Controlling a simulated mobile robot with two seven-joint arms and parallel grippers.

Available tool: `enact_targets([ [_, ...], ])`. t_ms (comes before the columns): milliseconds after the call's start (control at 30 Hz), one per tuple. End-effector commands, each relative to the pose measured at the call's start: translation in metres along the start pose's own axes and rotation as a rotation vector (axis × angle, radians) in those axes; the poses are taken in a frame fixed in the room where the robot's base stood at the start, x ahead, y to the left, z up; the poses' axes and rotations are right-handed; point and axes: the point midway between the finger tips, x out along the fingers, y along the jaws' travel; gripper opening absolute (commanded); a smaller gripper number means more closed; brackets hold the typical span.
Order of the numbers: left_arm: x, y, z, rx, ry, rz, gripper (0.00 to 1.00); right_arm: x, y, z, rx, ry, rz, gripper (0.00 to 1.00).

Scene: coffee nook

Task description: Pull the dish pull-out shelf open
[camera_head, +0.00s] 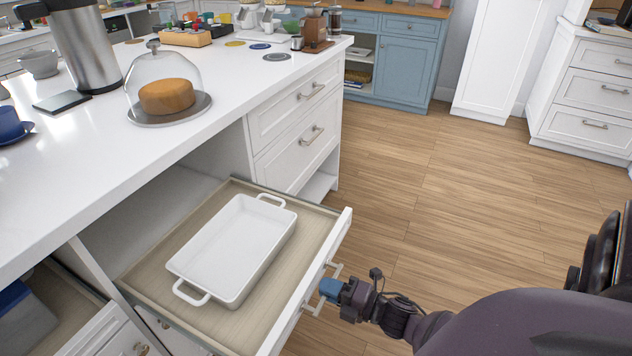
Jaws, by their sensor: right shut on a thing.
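The dish pull-out shelf (328,219) stands far out of the white island, with a white front and a wooden base. A white rectangular baking dish (238,243) with two handles lies on it. My right gripper (322,288) is at the outer side of the shelf's front, shut on the bar handle (329,272). Its blue fingertips partly cover the handle. My left gripper is not in view.
The white countertop (80,152) above holds a glass cloche (163,81) over a cake, a steel flask (86,44) and several small items. Another open compartment (58,290) is at the lower left. Wooden floor (465,190) is clear to the right.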

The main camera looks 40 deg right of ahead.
Motion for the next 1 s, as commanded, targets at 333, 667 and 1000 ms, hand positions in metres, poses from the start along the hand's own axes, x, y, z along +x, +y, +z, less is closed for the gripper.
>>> enact_targets([
  [333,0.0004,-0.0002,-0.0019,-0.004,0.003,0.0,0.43,-0.0096,0.0003,-0.0006,0.0,0.001,0.002,0.0],
  [667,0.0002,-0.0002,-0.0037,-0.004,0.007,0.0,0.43,-0.0095,0.0002,-0.0005,0.0,0.001,0.001,0.27],
  [1000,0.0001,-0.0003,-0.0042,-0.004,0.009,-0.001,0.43,-0.0099,0.0001,-0.0001,0.0,0.0,0.001,0.37],
])
